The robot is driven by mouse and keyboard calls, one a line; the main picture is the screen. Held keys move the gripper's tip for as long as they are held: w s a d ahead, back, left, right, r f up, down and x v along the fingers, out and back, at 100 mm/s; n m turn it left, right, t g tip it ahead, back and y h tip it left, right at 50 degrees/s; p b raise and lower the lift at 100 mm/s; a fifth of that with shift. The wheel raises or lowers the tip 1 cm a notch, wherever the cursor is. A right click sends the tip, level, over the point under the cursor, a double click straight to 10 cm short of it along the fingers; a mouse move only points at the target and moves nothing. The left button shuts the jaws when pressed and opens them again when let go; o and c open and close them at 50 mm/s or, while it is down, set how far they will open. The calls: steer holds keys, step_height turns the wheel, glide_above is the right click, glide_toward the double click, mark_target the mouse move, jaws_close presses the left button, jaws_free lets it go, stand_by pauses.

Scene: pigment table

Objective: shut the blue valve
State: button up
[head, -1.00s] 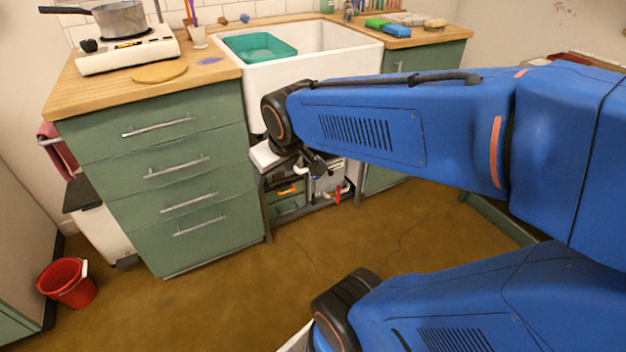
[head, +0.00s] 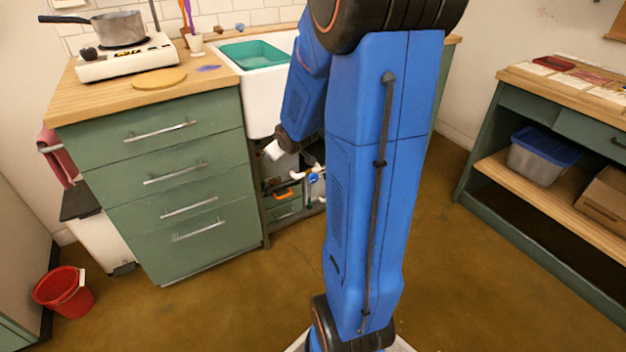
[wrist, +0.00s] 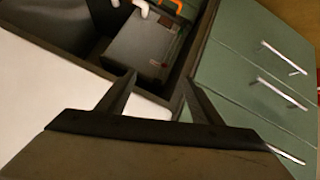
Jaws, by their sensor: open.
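The blue valve (head: 313,178) is a small blue handle by the white pipes (head: 298,174) in the open space under the sink. My arm covers part of that space in the head view. I cannot tell how far the valve is turned. In the wrist view the valve is not seen; the white pipe end (wrist: 140,6) and an orange handle (wrist: 173,5) show at the top edge. My gripper (wrist: 160,77) is open and empty, its two dark fingers pointing toward the cabinet opening. In the head view it is in front of the sink, above the valve's height.
Green drawers (head: 172,180) with bar handles stand left of the opening. A grey box (wrist: 142,48) sits inside it. The white sink (head: 262,105) is above. A red bucket (head: 64,291) stands at the left. A shelf unit (head: 545,185) is at the right. The middle floor is clear.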

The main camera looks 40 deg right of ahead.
steer(key=w+d+f+t, duration=0.2)
steer(key=w+d+f, duration=0.2)
steer(key=d+f, duration=0.4)
steer(key=m+t, duration=0.3)
steer(key=t, duration=0.4)
glide_toward(314, 179)
steer(key=shift+g+h, duration=0.3)
steer(key=shift+h, duration=0.2)
steer(key=x, duration=1)
steer(key=shift+w+a+r, duration=0.15)
steer(key=shift+w+a, duration=0.05)
steer(key=shift+w, duration=0.25)
steer(key=c, duration=1)
